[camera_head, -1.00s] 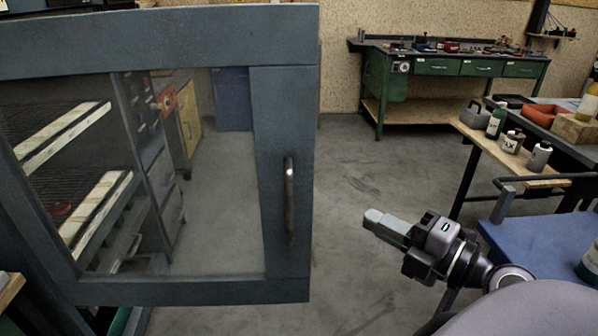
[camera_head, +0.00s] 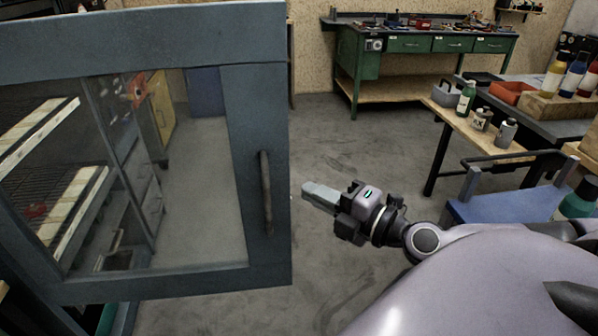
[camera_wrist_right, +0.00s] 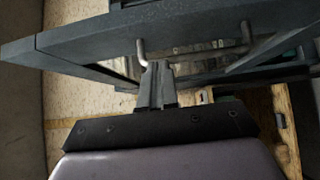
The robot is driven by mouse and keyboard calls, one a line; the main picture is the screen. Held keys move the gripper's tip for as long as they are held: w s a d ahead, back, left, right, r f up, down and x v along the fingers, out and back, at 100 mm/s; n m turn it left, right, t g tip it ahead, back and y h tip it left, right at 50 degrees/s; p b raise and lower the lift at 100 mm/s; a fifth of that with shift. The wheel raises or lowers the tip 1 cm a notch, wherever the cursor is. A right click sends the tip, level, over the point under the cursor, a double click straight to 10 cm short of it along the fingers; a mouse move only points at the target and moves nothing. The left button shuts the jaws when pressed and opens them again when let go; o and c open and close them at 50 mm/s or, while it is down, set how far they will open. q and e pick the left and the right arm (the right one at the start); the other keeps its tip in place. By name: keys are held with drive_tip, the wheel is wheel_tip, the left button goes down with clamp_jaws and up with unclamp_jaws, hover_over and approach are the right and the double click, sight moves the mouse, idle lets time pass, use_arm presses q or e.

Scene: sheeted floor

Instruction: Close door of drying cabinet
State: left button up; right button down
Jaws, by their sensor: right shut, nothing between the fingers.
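The drying cabinet's door (camera_head: 258,111) has a dark blue-grey frame around a clear pane and stands open on the left of the head view. Its vertical bar handle (camera_head: 266,192) is on the right side of the frame. Behind the pane, cabinet racks (camera_head: 67,205) hold pale boards. My right gripper (camera_head: 309,191) is shut and empty, just right of the door's free edge, pointing left. In the right wrist view, the shut fingers (camera_wrist_right: 157,70) point at the door (camera_wrist_right: 190,28) near its handle (camera_wrist_right: 246,40); whether they touch is unclear. My left gripper is not in view.
A green workbench (camera_head: 420,45) stands at the back. On the right are a wooden side table (camera_head: 445,122) with bottles and a blue cart (camera_head: 500,205) with a dark handle. Bare concrete floor (camera_head: 340,135) lies between the door and these.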

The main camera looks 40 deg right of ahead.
sight(283, 167)
drive_tip(key=shift+w+d+b, duration=0.1)
drive_tip(key=shift+w+d, duration=0.15)
drive_tip(key=shift+w, duration=0.85)
drive_tip(key=shift+w+d+b, duration=0.15)
drive_tip(key=shift+w+d, duration=0.1)
drive_tip(key=shift+w, duration=0.8)
drive_tip(key=shift+w+d+b, duration=0.1)
drive_tip(key=shift+w+d, duration=0.15)
drive_tip(key=shift+w, duration=0.85)
drive_tip(key=shift+w, duration=0.15)
